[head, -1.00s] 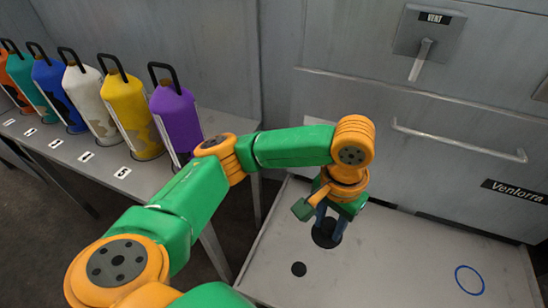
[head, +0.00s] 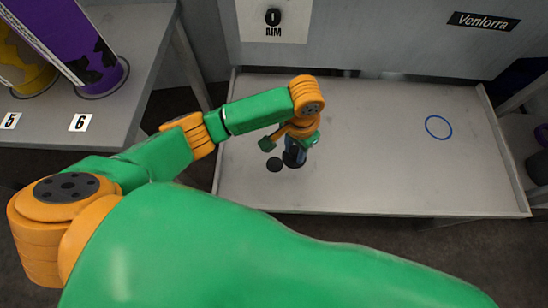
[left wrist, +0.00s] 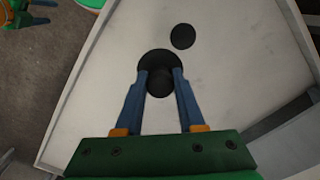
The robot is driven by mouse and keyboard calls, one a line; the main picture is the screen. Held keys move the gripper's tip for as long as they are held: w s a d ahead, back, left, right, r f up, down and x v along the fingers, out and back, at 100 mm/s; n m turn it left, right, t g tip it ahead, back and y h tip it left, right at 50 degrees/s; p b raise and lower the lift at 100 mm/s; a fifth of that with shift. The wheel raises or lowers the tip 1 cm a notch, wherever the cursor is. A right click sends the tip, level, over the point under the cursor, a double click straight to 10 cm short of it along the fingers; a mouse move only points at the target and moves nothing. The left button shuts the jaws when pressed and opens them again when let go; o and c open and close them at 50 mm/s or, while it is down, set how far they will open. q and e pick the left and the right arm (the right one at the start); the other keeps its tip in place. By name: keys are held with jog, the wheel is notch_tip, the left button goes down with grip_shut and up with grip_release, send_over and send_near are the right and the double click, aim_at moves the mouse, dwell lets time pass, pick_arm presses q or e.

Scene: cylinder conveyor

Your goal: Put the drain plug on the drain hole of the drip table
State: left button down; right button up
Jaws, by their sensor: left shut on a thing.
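The drain plug (left wrist: 140,62) is a black disc with a round knob. My left gripper (left wrist: 160,78) is shut on its knob, with a blue finger on each side. In the head view my left gripper (head: 294,148) is low over the grey drip table (head: 370,180), hiding part of the plug (head: 292,160). I cannot tell whether the plug touches the table. The drain hole (head: 274,164), a smaller black circle, is just left of the plug; it also shows in the left wrist view (left wrist: 182,36), uncovered. My right gripper (left wrist: 35,12) seems partly visible at the left wrist view's top-left corner.
A blue ring (head: 438,127) is marked on the table's right side. The table has a raised rim, with a grey cabinet wall (head: 370,40) behind. The table's middle is clear.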

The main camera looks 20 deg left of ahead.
pick_arm(q)
jog(key=a+f+b, duration=0.1)
jog(key=a+f, duration=0.1)
jog(key=f, duration=0.1)
jog(key=a+f, duration=0.3)
jog(key=shift+w+a+f+b, duration=0.1)
jog(key=shift+a+b, duration=0.05)
jog(key=shift+b, duration=0.2)
jog(key=shift+f+b, duration=0.45)
jog(key=shift+f, duration=1.05)
jog(key=c, duration=0.5)
grip_release()
jog(key=shift+f, duration=0.1)
notch_tip(320, 180, up, 12)
jog(key=p, duration=0.4)
